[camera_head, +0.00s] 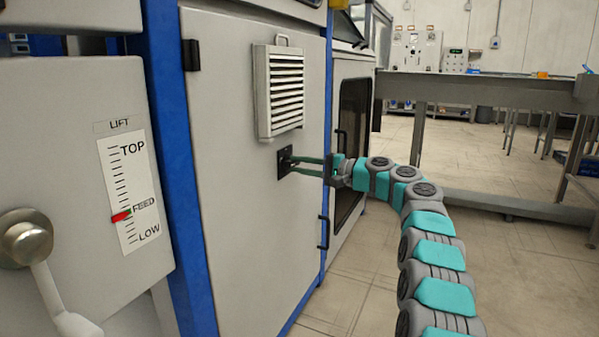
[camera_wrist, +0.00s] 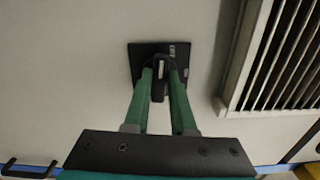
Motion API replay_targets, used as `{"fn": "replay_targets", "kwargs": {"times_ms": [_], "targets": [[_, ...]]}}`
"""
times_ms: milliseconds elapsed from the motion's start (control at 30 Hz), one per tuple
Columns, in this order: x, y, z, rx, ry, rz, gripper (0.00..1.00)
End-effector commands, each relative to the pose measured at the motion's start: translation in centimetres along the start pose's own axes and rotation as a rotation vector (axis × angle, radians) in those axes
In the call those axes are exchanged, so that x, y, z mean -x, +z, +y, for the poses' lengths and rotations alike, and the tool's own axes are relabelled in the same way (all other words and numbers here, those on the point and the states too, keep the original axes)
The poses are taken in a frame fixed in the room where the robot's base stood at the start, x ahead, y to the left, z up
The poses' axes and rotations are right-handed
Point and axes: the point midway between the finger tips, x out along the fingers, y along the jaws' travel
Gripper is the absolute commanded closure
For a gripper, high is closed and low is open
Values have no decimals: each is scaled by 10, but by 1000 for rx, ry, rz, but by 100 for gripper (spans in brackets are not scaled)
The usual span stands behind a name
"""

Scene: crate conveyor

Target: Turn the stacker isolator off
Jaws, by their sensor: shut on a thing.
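The isolator is a small black plate (camera_wrist: 177,52) with a black handle (camera_wrist: 160,78) on a pale cabinet door, below a louvred vent. The plate also shows in the head view (camera_head: 283,163). My gripper (camera_wrist: 163,77) reaches it with its two green fingers, one on each side of the handle, shut on it. In the head view my gripper (camera_head: 291,165) comes in from the right, roughly level. Small marks on the plate are too blurred to read. The fingers partly hide the handle.
The louvred vent (camera_head: 279,92) stands out from the door just above my gripper. A door handle (camera_head: 323,232) is lower right. A lift panel with a scale (camera_head: 128,190) and a lever (camera_head: 45,275) is at left. A grey table (camera_head: 480,88) stands at right, with open floor before it.

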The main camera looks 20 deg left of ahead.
Motion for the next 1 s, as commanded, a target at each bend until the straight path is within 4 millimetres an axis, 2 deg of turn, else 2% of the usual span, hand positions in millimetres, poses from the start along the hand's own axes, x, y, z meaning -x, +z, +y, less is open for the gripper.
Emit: {"fn": "replay_targets", "kwargs": {"times_ms": [33,300,767,800,1000], "targets": [[-1,0,5,21,4,-2,100],[-2,1,3,99,3,-3,100],[-2,1,2,111,3,-4,100],[-2,1,2,110,3,-4,75],[-1,1,2,111,2,-3,53]]}}
